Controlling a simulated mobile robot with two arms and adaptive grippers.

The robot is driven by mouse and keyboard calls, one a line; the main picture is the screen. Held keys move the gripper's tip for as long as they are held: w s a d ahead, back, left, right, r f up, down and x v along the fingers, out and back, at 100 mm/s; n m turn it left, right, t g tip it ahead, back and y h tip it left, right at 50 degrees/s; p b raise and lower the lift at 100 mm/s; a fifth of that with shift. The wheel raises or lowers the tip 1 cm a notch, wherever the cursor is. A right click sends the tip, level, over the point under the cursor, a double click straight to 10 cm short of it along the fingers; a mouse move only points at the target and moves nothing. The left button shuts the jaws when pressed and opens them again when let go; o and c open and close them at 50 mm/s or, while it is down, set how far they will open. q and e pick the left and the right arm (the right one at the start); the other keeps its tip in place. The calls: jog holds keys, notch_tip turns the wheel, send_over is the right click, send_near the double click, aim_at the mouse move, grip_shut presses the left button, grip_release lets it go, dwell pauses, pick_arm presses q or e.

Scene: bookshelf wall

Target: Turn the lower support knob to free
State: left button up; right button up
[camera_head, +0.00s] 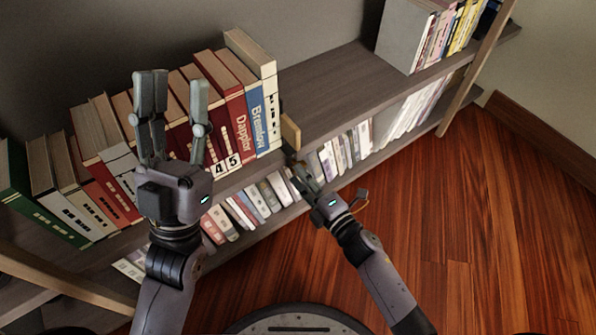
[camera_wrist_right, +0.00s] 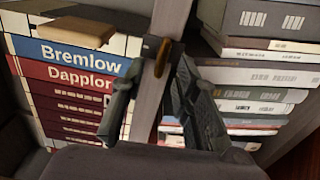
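A small orange-brown knob (camera_wrist_right: 163,56) shows edge-on at the shelf's front edge in the right wrist view. I take it for the lower support knob; in the head view I cannot make it out. My right gripper (camera_wrist_right: 155,72) is at this edge, its fingers apart on either side of the knob; I cannot tell whether they touch it. In the head view the right gripper (camera_head: 294,162) reaches the shelf front just below a pale wooden block (camera_head: 291,133). My left gripper (camera_head: 174,92) is open and empty in front of the upper book row, fingers pointing up.
The wooden block stands beside the end of the upper book row (camera_head: 262,100), which includes "Bremlow" and "Dapplor". More books (camera_head: 345,150) fill the lower shelf. The wood floor (camera_head: 470,220) is clear.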

jog(key=v, duration=1)
